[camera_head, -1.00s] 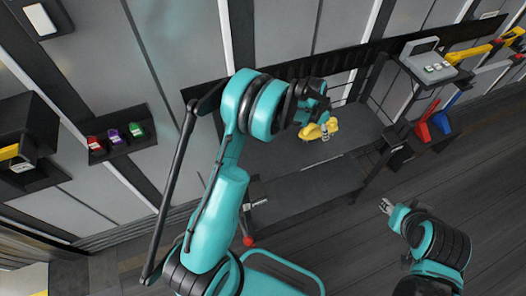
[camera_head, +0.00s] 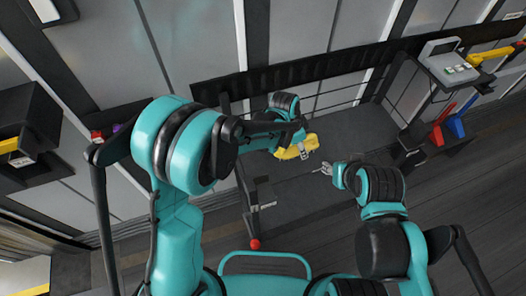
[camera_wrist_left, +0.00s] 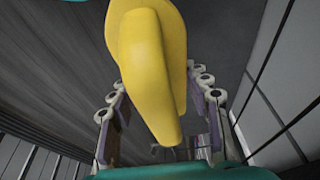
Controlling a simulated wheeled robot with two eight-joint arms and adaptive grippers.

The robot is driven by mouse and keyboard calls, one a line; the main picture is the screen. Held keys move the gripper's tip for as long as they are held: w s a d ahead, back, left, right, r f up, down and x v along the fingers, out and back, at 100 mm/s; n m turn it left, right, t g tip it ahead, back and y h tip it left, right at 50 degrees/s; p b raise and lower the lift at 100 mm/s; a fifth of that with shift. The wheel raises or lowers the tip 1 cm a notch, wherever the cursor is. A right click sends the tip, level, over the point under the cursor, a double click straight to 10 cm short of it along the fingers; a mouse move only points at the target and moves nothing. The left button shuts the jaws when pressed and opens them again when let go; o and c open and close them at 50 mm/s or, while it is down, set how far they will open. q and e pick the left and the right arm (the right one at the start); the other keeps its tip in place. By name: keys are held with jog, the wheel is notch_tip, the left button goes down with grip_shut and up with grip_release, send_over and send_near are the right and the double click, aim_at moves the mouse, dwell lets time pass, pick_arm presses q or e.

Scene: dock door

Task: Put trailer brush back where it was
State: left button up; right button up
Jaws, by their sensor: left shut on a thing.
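A smooth, rounded yellow object (camera_head: 298,148) shows at the end of my left arm, above a dark surface. My left gripper (camera_head: 303,150) is shut on it. In the left wrist view the yellow object (camera_wrist_left: 150,75) fills the middle between the two fingers of my left gripper (camera_wrist_left: 158,125). No bristles show, so I cannot tell for sure that it is the trailer brush. My right gripper (camera_head: 324,168) is just right of the yellow object, pointing left, apart from it as far as I can see. Its fingers are too small to read.
A dark-framed platform with rails (camera_head: 350,125) lies under the grippers. To the right stand a grey console (camera_head: 447,62), a red item (camera_head: 437,133) and a blue item (camera_head: 456,126). A black wall unit (camera_head: 25,130) is at left. The floor at lower right (camera_head: 490,190) is clear.

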pick_arm(q)
jog(key=w+a+f+b, duration=0.1)
jog(key=a+f, duration=0.1)
jog(key=w+a+f+b, duration=0.1)
jog(key=w+a+f, duration=0.1)
jog(key=a, duration=0.1)
jog(key=w+a+f, duration=0.1)
jog(key=a+f, duration=0.1)
jog(key=a, duration=0.1)
jog(key=shift+w+a+b, duration=0.15)
jog(key=shift+w+b, duration=0.25)
notch_tip(320, 180, down, 4)
jog(key=shift+f+b, duration=0.1)
jog(key=shift+b, duration=0.9)
jog(key=o, duration=1.5)
